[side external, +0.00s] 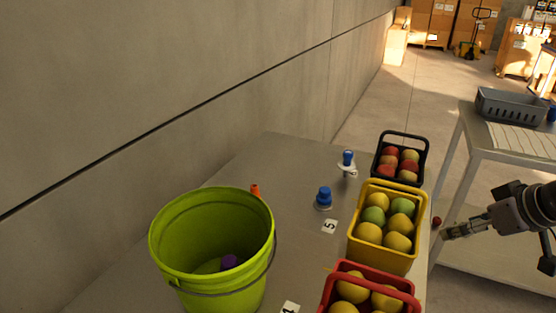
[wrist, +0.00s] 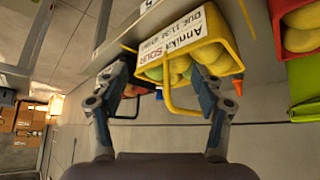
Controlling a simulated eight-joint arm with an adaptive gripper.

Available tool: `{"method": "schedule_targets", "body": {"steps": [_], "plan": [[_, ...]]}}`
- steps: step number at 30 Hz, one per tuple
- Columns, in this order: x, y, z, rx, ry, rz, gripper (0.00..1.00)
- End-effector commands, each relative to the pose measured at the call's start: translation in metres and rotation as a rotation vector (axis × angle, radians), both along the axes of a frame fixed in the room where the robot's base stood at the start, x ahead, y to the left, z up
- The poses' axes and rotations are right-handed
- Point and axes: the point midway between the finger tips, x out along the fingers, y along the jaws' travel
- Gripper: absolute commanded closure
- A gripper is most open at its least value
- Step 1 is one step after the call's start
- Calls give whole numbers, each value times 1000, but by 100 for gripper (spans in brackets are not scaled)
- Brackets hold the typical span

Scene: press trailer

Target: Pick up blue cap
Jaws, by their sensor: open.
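A blue cap (side external: 324,194) stands on the grey table near the card marked 5. A second blue cap (side external: 347,157) sits on a small white piece farther back, near the black basket. I cannot tell which one the task means. My gripper (side external: 447,230) is beyond the table's right edge, beside the yellow basket and well apart from both caps. In the wrist view my gripper (wrist: 158,84) is open, its fingers spread in front of the yellow basket, with nothing clearly held. I cannot make out either cap there for certain.
The yellow fruit basket (side external: 380,256) stands between my gripper and the nearer cap. A black basket (side external: 384,171) and a red basket (side external: 330,295) flank it. A green bucket (side external: 160,252) stands at left. A grey side table (side external: 515,145) is at right.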

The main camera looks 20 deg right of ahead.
Motion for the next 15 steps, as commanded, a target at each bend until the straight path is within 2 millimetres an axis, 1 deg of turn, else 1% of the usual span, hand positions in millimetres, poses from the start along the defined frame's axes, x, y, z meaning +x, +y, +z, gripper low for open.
{"method": "schedule_targets", "body": {"steps": [3,8,15], "plan": [[0,0,21,0,0,0,32],[2,1,46,1,3,1,32],[29,9,65,15,42,-10,32]]}}
